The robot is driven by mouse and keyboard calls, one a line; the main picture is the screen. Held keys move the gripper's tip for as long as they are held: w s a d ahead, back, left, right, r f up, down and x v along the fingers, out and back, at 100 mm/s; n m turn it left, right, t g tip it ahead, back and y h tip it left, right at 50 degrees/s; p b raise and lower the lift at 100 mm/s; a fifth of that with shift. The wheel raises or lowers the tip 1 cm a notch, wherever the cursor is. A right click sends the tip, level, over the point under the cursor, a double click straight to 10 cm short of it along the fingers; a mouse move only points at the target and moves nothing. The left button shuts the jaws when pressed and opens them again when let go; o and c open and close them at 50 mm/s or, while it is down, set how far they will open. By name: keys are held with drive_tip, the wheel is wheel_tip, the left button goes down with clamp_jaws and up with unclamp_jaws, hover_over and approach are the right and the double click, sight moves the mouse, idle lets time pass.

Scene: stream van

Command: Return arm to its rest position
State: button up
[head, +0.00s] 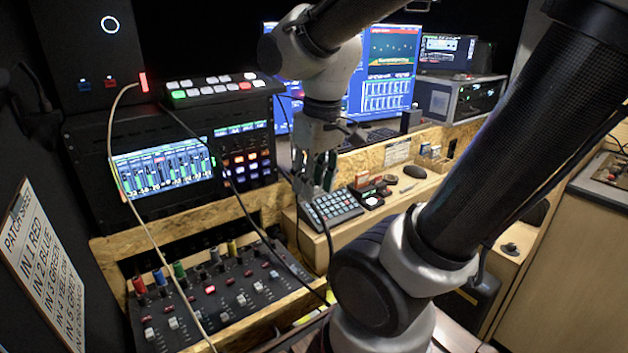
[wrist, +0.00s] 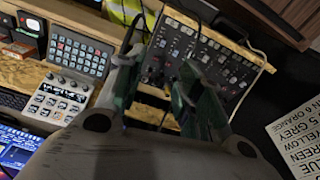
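My arm shows in the head view, reaching from the lower right up and over to the upper middle. My gripper (head: 316,172) hangs pointing down above the wooden desk, near a keypad (head: 333,208). In the wrist view the two fingers of my gripper (wrist: 160,72) stand apart, with nothing seen held between them. The mixer panel (wrist: 190,55) shows beyond and between the fingers. A dark cable passes close behind the left finger; I cannot tell whether it touches.
The mixer (head: 215,295) with coloured plugs stands at lower left, and a pale cable (head: 110,140) hangs across the rack. Monitors (head: 392,65) stand behind my arm. A patch sheet (head: 42,265) is at left. Small items, including a black mouse (head: 414,171), lie on the desk.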

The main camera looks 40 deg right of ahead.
drive_tip(key=shift+s, duration=0.15)
drive_tip(key=s+d+r+m+t, duration=0.1)
drive_tip(key=s+d+r+t, duration=0.1)
drive_tip(key=d+r, duration=0.1)
drive_tip(key=shift+s+r+t, duration=0.35)
drive_tip(key=shift+r+t, duration=0.05)
drive_tip(key=shift+r, duration=0.4)
idle(2.8)
